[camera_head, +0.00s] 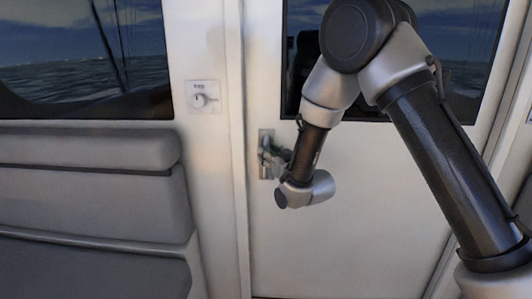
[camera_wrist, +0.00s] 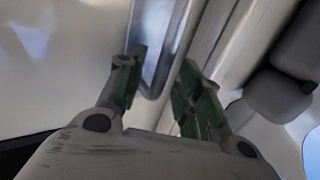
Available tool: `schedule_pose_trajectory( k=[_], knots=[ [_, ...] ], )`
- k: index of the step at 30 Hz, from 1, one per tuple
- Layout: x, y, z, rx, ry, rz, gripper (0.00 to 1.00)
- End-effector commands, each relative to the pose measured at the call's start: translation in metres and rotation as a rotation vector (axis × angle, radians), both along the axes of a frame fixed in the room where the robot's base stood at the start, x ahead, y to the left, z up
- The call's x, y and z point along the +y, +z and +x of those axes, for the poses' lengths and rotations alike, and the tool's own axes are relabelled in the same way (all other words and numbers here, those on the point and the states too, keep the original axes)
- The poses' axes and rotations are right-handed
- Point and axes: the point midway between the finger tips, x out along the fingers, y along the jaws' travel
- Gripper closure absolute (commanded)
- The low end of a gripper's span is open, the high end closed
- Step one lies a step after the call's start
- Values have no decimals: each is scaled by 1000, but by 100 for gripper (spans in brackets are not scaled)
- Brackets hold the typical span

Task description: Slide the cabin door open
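The cabin door (camera_head: 360,220) is a white panel with a dark window in its upper part. Its left edge meets the white frame post, with no gap that I can make out. A metal handle plate (camera_head: 265,140) is set near that edge, partly hidden by my gripper (camera_head: 274,157). In the wrist view, the shiny handle plate (camera_wrist: 157,48) lies beyond my gripper (camera_wrist: 162,72), between its fingers in the picture. The two green-padded fingers stand apart, with nothing visibly clamped. I cannot tell whether either finger touches the handle.
A round switch (camera_head: 201,97) is on the wall left of the door. A grey cushioned seat (camera_head: 90,190) stands at the left, below a window (camera_head: 85,70) onto the sea. The door's lower part is clear.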

Motion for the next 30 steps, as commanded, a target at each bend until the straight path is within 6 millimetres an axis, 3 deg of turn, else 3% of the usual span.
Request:
schedule_pose_trajectory(
  k=[6,14,20,30],
  knots=[
    [10,-1,16,2,0,-1,65],
    [11,0,18,2,0,-1,65],
    [11,0,18,2,0,-1,100],
    [9,0,20,2,-1,-1,100]
  ],
)
